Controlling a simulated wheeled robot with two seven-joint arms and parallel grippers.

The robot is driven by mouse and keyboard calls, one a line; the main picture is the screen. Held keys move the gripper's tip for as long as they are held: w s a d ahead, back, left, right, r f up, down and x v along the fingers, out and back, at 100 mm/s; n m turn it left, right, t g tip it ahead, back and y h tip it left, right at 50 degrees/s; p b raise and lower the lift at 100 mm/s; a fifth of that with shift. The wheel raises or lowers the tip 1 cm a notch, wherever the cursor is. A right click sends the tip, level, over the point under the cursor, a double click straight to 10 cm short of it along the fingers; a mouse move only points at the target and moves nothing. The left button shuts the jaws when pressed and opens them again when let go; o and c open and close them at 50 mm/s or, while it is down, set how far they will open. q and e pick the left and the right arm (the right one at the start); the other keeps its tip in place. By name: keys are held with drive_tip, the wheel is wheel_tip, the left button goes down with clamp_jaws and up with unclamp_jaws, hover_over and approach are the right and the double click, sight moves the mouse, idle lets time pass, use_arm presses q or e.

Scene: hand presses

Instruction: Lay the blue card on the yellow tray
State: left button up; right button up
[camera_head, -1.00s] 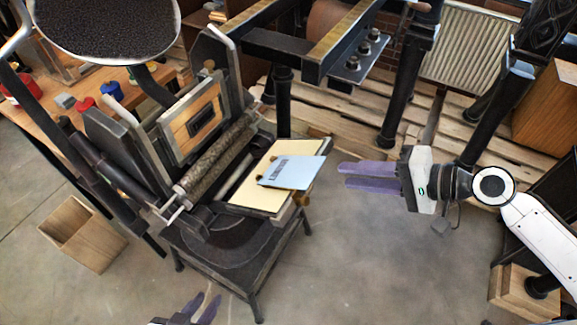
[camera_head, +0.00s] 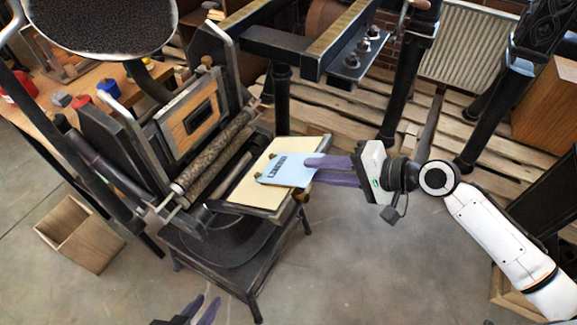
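The blue card (camera_head: 284,170) with dark lettering lies over the right part of the pale yellow tray (camera_head: 244,190) on the press, its right end at or past the tray's edge. My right gripper (camera_head: 312,170) reaches in from the right. Its upper purple finger overlaps the top of the card's right end; the lower finger is partly hidden by the card. A gap shows between the fingers, and I cannot tell whether they touch the card. My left gripper (camera_head: 204,306) is only partly in view at the bottom edge, its fingers apart and empty.
The press's roller (camera_head: 217,150) and upright wooden-faced plate (camera_head: 192,115) stand left of the tray. A wooden box (camera_head: 80,235) is on the floor at left. A black metal frame (camera_head: 300,50) rises behind. Floor in front right of the press is clear.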

clamp_jaws()
drive_tip(key=shift+d+r, duration=0.1)
drive_tip(key=s+d+r+p, duration=0.3)
drive_tip(key=d+r, duration=0.1)
drive_tip(key=r, duration=0.1)
drive_tip(key=shift+r+p, duration=0.3)
drive_tip(key=shift+p, duration=0.05)
idle(0.7)
drive_tip(key=shift+d, duration=0.1)
